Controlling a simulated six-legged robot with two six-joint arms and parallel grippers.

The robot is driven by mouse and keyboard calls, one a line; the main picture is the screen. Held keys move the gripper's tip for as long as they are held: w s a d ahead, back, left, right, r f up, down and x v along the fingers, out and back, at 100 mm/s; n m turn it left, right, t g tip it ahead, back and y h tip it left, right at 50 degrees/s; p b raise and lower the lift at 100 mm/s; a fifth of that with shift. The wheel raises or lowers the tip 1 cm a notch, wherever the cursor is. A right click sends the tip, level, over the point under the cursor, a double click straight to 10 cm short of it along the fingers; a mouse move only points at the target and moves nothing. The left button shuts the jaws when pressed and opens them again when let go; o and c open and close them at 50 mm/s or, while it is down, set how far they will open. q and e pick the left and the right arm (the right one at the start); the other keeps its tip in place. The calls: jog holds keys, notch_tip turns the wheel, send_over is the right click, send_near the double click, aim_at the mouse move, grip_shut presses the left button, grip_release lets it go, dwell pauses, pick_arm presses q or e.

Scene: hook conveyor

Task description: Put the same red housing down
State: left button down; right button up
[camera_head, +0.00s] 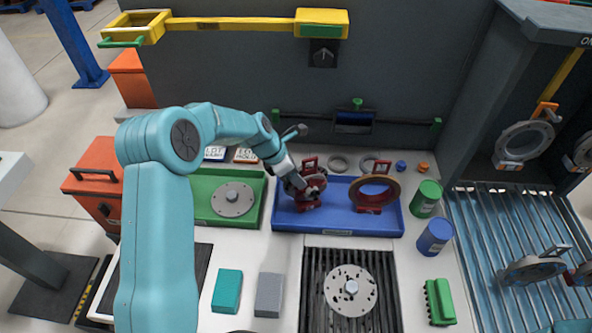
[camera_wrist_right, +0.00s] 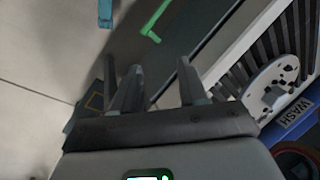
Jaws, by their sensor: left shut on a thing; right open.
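My left gripper (camera_head: 294,184) is shut on a red housing (camera_head: 312,192) over the left part of the blue tray (camera_head: 338,228). The gripper and wrist hide part of this housing, and I cannot tell whether its base touches the tray floor. A second housing, a red-brown ring on a red foot (camera_head: 374,192), stands upright in the right part of the same tray, apart from the gripper. My right gripper (camera_wrist_right: 158,88) is open with nothing between its fingers in the right wrist view, away from the housings.
A green tray (camera_head: 256,210) with a grey disc is left of the blue tray. A black grate (camera_head: 315,300) with a holed disc lies in front. A dark wall rises behind.

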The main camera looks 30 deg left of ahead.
pick_arm(q)
jog(key=shift+s+r, duration=0.1)
jog(key=c, duration=0.6)
grip_release()
jog(key=shift+f, duration=0.2)
jog(key=shift+r, duration=0.2)
jog(key=b+v, duration=0.1)
jog(key=v, duration=1.1)
jog(key=shift+s+b, duration=0.1)
jog(key=shift+b, duration=0.2)
